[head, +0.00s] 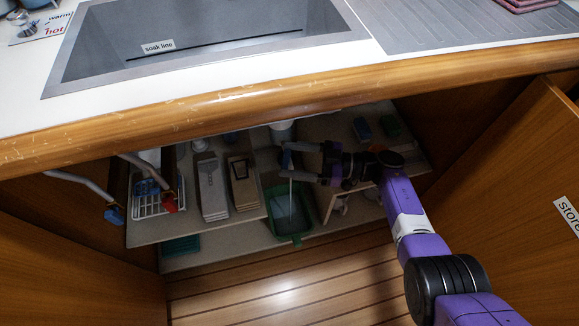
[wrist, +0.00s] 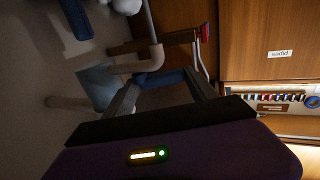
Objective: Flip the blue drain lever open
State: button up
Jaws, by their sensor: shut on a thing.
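The blue drain lever (head: 286,159) is under the counter inside the open cabinet, below a white drain pipe (head: 282,131). My gripper (head: 293,162) reaches in from the right, its two fingers at the lever. In the wrist view, the lever (wrist: 164,79) shows as a blue bar between the fingertips of my gripper (wrist: 163,88). The gripper is shut on it. A thin pale vertical streak (head: 291,192) runs from below the lever into a green bin; it looks like water. The lever's pivot is hard to make out in the dark.
The green bin (head: 301,237) stands below the lever. Boxes (head: 211,187) and a white wire basket (head: 147,205) are on the shelf to the left. Cabinet doors stand open.

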jog(key=n+g+b, duration=0.1)
jog(key=b, duration=0.1)
jog(key=n+g+b, duration=0.1)
jog(key=g+b, duration=0.2)
jog(key=b, duration=0.1)
jog(key=shift+d+f+n, duration=0.25)
jog(key=shift+f+n, duration=0.15)
jog(key=shift+d+r+n+g+b, duration=0.15)
jog(key=shift+r+n+g+b, duration=0.15)
jog(key=shift+g+b, duration=0.45)
jog(key=o, duration=1.2)
jog(key=shift+s, duration=0.1)
jog(key=shift+o, duration=0.2)
jog(key=shift+d, duration=0.1)
